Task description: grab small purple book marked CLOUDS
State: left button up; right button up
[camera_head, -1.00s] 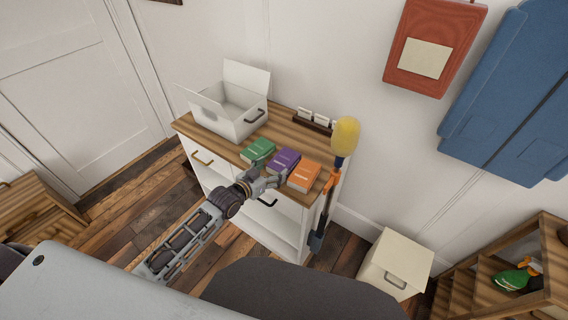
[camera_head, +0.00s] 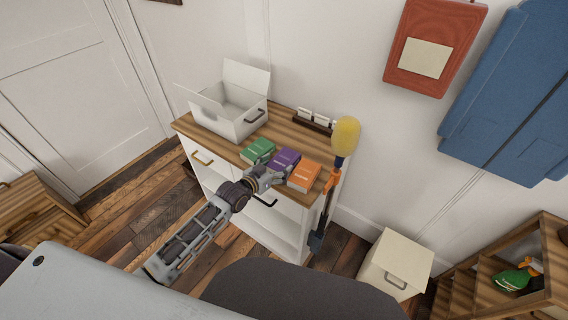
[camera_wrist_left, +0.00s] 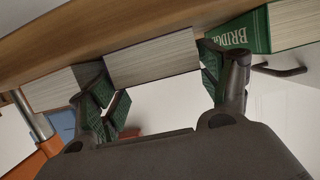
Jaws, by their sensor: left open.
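The small purple book (camera_head: 284,159) lies on the wooden top of the white cabinet in the head view, between a green book (camera_head: 258,151) and an orange book (camera_head: 304,176). Its title is too small to read. My left gripper (camera_head: 276,178) is at its near edge, with jaws open. In the left wrist view the middle book (camera_wrist_left: 152,58) shows its page edges between the two open fingers (camera_wrist_left: 162,85), one on each side. I cannot tell whether the fingers touch it. The green book, marked BRIDGE, shows at the right (camera_wrist_left: 265,32). My right gripper is not in view.
A white open box (camera_head: 235,125) stands at the back left of the cabinet top (camera_head: 290,130). A dark rack with small white items (camera_head: 316,119) is at the back. A cream box (camera_head: 395,264) is on the floor.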

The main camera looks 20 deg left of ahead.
aim_at(280, 164)
pick_arm(q)
jog(key=shift+w+d+f, duration=0.15)
jog(key=shift+w, duration=0.25)
jog(key=shift+w+d+f, duration=0.2)
jog(key=shift+w, duration=0.35)
jog(key=shift+w+d+f, duration=0.1)
jog(key=shift+w, duration=0.25)
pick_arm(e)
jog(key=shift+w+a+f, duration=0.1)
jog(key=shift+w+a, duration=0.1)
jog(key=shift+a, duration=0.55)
